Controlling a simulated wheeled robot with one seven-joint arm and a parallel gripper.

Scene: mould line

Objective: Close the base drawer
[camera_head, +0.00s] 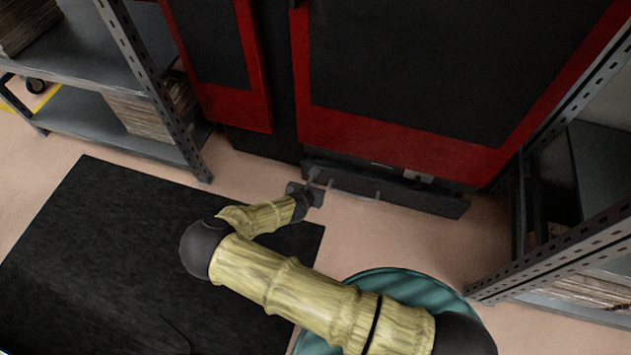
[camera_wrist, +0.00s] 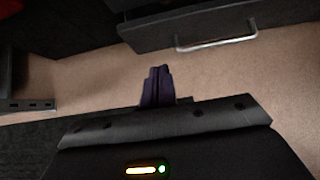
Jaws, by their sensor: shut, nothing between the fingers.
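The base drawer (camera_head: 400,190) is a low dark panel at the foot of the red and black machine in the head view. It stands a little out from the machine, and its inside shows as a narrow gap at the top. The drawer front (camera_wrist: 190,25) with a pale bar handle (camera_wrist: 215,42) is at the top of the wrist view. My gripper (camera_head: 322,182) is near the left end of the drawer in the head view. Its dark fingers (camera_wrist: 157,85) are together and empty in the wrist view, apart from the handle. Whether the gripper touches the drawer elsewhere is hidden.
The red and black machine (camera_head: 390,140) rises behind the drawer. Metal shelving stands at the left (camera_head: 130,130) and right (camera_head: 560,265). A black mat (camera_head: 90,250) lies at the left. The pink floor (camera_head: 400,235) in front of the drawer is clear.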

